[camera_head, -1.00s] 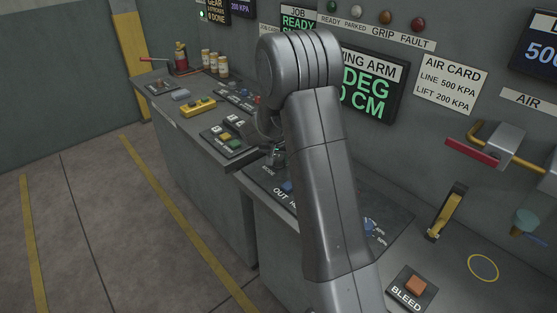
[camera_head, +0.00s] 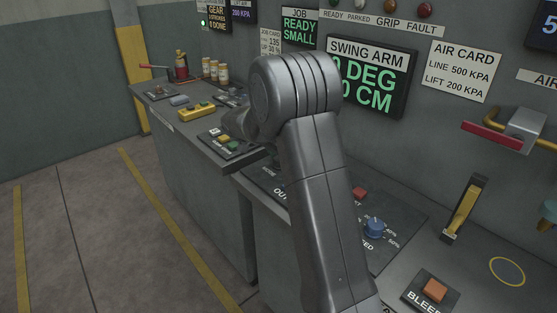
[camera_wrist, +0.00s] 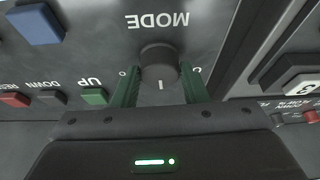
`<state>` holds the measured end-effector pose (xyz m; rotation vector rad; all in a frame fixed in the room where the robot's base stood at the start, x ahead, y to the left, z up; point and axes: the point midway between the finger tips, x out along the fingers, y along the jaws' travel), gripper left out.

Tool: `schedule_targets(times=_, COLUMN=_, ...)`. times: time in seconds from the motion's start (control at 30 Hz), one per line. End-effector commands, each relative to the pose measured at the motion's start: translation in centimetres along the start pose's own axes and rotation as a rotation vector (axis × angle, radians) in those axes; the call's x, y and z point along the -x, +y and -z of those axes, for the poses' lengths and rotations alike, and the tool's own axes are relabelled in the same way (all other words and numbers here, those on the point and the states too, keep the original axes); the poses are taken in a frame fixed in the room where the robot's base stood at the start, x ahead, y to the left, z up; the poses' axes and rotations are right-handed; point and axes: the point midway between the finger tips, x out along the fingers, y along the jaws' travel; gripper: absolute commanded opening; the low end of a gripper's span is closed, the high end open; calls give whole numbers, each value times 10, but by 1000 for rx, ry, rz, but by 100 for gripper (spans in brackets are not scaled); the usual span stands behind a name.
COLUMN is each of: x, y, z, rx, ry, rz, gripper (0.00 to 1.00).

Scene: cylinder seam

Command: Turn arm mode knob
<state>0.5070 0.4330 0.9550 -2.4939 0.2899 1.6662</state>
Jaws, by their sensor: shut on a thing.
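The mode knob (camera_wrist: 158,64) is a dark round knob on the grey panel in the wrist view, below the upside-down word MODE. Its white pointer line faces down the picture, toward my gripper's body. My gripper (camera_wrist: 161,86) has its two green fingers on either side of the knob and is shut on it. Small letters beside the knob are partly hidden by the fingers. In the head view my arm hides the knob and the gripper.
In the wrist view a blue button (camera_wrist: 36,24), a green UP button (camera_wrist: 94,97) and a red button (camera_wrist: 14,99) lie left of the knob. The head view shows a blue speed knob (camera_head: 375,227), a red button (camera_head: 359,194) and the swing arm display (camera_head: 367,82).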

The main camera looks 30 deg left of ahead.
Motion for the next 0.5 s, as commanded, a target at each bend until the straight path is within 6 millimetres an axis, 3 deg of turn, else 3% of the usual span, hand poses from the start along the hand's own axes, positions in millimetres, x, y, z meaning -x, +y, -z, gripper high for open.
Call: schedule_targets(times=0.5, x=0, y=-1, z=0, rx=-48, ry=-1, rz=-19, gripper=17)
